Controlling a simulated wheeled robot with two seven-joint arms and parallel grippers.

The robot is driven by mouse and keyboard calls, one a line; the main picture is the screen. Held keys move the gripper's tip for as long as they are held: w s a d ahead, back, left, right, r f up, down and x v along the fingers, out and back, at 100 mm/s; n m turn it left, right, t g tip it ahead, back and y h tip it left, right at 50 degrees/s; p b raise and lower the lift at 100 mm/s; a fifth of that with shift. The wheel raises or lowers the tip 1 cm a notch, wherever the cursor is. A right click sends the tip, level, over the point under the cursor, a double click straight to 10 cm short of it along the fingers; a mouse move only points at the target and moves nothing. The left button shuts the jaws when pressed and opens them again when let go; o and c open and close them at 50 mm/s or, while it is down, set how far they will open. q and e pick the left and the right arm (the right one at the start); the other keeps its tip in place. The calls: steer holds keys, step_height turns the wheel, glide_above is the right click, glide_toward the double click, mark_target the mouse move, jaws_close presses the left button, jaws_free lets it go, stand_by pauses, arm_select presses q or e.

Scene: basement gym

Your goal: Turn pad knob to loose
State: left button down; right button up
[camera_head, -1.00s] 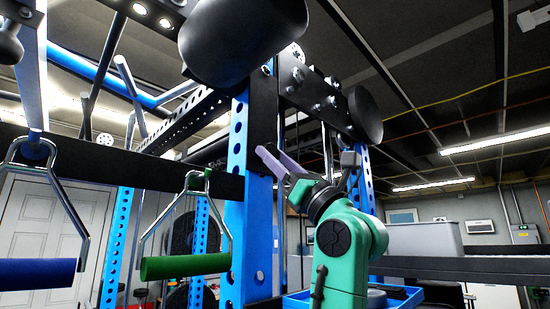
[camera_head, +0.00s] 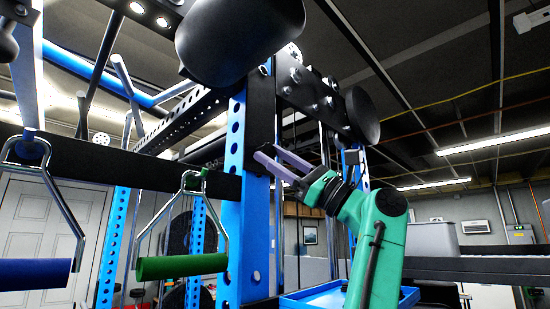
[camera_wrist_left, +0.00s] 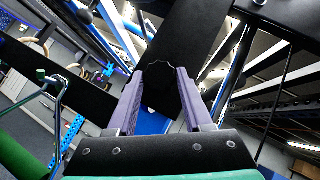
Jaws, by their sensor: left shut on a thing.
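My left gripper (camera_head: 268,160) has purple fingers, a dark wrist and a green arm reaching up from the lower right. Its fingertips are at the blue upright (camera_head: 238,200), just below a black bracket. In the left wrist view, the two fingers (camera_wrist_left: 163,98) close around a black knob with a scalloped edge (camera_wrist_left: 165,92), one finger on each side. The knob stands out against a black beam behind it. Any marking on it is not readable. In the head view the knob cannot be told apart from the dark bracket. My right gripper is not in view.
Black round pads (camera_head: 240,42) (camera_head: 363,115) stick out above the gripper. A green handle (camera_head: 183,265) and a blue handle (camera_head: 38,272) hang at left. A black crossbar (camera_head: 115,167) meets the upright. A blue tray (camera_head: 325,298) lies below.

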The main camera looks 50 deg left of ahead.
arm_select(q)
steer(key=shift+c, duration=1.5)
jaws_free()
steer(key=b+v, duration=0.1)
steer(key=v, duration=1.3)
steer(key=shift+d+f, duration=0.2)
steer(key=shift+w, duration=0.1)
